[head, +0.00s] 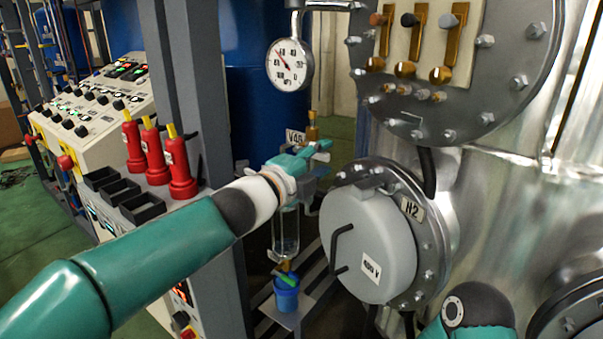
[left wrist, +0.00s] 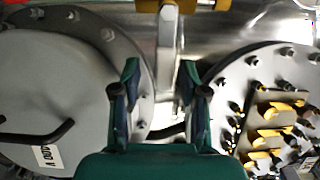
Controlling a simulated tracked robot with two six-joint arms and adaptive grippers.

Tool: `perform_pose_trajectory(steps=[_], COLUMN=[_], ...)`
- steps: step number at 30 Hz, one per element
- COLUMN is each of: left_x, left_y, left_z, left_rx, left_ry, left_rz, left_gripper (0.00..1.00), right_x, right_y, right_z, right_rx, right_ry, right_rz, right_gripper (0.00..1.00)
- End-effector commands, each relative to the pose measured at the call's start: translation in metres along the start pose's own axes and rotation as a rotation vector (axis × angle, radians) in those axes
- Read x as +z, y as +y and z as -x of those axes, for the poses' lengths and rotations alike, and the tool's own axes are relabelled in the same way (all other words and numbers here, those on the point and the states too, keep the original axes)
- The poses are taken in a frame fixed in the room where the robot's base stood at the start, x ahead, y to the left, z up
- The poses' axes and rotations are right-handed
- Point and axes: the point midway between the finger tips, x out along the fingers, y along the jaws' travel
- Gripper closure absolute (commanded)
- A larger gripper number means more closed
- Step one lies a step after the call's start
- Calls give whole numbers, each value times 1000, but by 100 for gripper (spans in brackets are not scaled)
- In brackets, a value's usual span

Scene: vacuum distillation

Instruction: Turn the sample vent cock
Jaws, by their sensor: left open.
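A small brass cock (head: 312,127) stands by the V46 tag in the head view, just above my left gripper (head: 318,152). A clear glass sample cylinder (head: 286,230) hangs below the gripper, with a brass fitting (head: 286,266) at its lower end. In the left wrist view my left gripper (left wrist: 160,70) is open, its two teal fingers apart. A grey stem (left wrist: 167,55) with a yellow-brass part (left wrist: 170,12) at its top shows between and beyond the fingers. I cannot tell whether the fingers touch it. My right gripper is out of view.
A blue cup (head: 287,296) stands on a small shelf below the cylinder. A round grey cover (head: 368,245) on flange N2 is close to the right. A pressure gauge (head: 289,65) hangs above; a bolted valve plate (head: 425,35) is at upper right.

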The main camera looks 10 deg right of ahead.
Motion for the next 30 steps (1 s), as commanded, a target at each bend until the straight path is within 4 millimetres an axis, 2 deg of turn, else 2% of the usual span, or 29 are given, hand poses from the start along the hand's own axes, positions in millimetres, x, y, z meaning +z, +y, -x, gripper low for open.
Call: perform_pose_trajectory(steps=[16,21,30], left_x=[1,0,0], left_y=[2,2,3], left_z=[94,107,109], left_rx=[1,1,2], left_ry=[-2,0,0], left_rz=[-1,-1,-1], left_gripper=[56,56,56], right_x=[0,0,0], right_y=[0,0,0], right_z=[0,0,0], right_rx=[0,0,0], right_ry=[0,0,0], right_rz=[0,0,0], right_gripper=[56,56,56])
